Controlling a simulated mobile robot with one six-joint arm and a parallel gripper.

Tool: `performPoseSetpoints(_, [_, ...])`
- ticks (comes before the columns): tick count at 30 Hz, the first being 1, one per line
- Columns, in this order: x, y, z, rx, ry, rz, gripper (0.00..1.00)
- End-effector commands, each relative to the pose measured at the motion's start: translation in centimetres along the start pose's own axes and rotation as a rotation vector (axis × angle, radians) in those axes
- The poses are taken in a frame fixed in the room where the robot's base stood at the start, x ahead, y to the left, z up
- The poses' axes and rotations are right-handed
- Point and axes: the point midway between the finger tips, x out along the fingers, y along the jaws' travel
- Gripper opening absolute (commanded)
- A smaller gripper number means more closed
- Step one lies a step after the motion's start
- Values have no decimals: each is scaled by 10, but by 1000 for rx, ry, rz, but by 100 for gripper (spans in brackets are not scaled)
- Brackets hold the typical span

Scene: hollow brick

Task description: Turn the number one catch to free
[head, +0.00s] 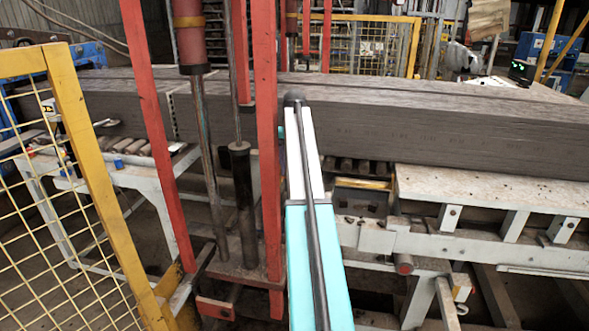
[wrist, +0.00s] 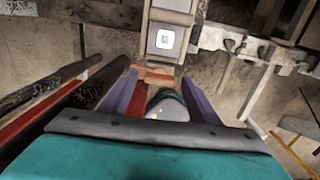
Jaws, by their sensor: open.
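In the wrist view my gripper (wrist: 160,76) is open, with one purple-grey finger on each side. A grey bar or plate with a square white label (wrist: 165,40) lies just beyond the fingertips. The mark on the label is too small to read surely. An orange-red part (wrist: 153,76) shows between the fingertips, and a dark rounded part with a pale face (wrist: 168,104) shows nearer to the palm. I cannot tell whether the fingers touch either one. I cannot surely make out the number one catch or its setting. The gripper's fingers cannot be made out in the head view.
A long grey clay column (head: 440,120) lies across a pale roller frame (head: 480,195). A red upright frame (head: 268,130) with cylinders stands close on the left, beside a yellow mesh guard (head: 70,110). Dark rods (wrist: 60,85) run left of the gripper in the wrist view.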

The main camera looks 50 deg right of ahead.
Motion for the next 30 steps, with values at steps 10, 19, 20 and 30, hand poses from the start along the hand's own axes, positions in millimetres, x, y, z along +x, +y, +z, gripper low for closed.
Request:
performPoseSetpoints(10, [-14,0,2,1,-3,1,56])
performPoseSetpoints(19, [-50,0,2,1,-4,1,56])
performPoseSetpoints(20, [-55,0,2,1,-4,1,56])
performPoseSetpoints(30, [-100,-1,2,1,-2,1,56])
